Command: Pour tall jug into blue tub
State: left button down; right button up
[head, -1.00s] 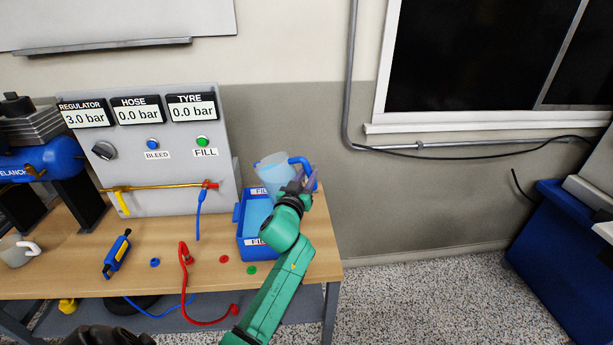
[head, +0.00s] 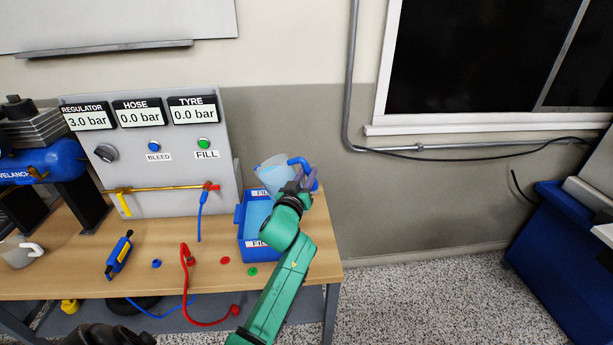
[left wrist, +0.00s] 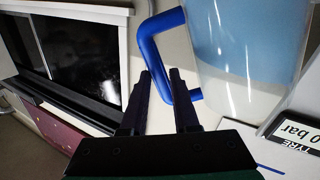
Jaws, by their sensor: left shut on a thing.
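The tall jug (head: 271,176) is clear with a blue handle (head: 303,163). It is held tilted to the left above the blue tub (head: 263,255), near the tub's back end. In the left wrist view the jug (left wrist: 235,55) holds pale blue liquid, and its handle (left wrist: 150,45) passes by the fingers. My left gripper (head: 304,182) is shut on the handle, on the jug's right side. The tub stands on the bench's right end with light blue showing inside. No stream from the jug can be made out.
A grey gauge panel (head: 150,182) stands left of the tub. A red hose (head: 186,275), a blue and yellow tool (head: 118,256) and small coloured caps lie on the bench (head: 70,282). A white mug (head: 17,253) stands at the far left. The wall is behind the jug.

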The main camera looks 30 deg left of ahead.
pick_arm(q)
jog(key=shift+r, duration=0.35)
jog(key=shift+a+r+n+p, duration=0.1)
jog(key=shift+r+n+p, duration=0.2)
jog(key=shift+n+p, duration=0.25)
jog(key=shift+f, duration=0.1)
jog(key=shift+n, duration=0.35)
jog(key=shift+a+r+n+p, duration=0.15)
jog(key=shift+r+n+p, duration=0.05)
jog(key=shift+n+p, duration=0.2)
jog(key=shift+a+r+n+p, duration=0.15)
jog(key=shift+n+p, duration=0.25)
jog(key=shift+n, duration=0.2)
dwell(0.6)
jog(key=shift+s+n, duration=0.1)
jog(key=shift+n, duration=0.2)
jog(key=shift+p, duration=0.3)
dwell(0.4)
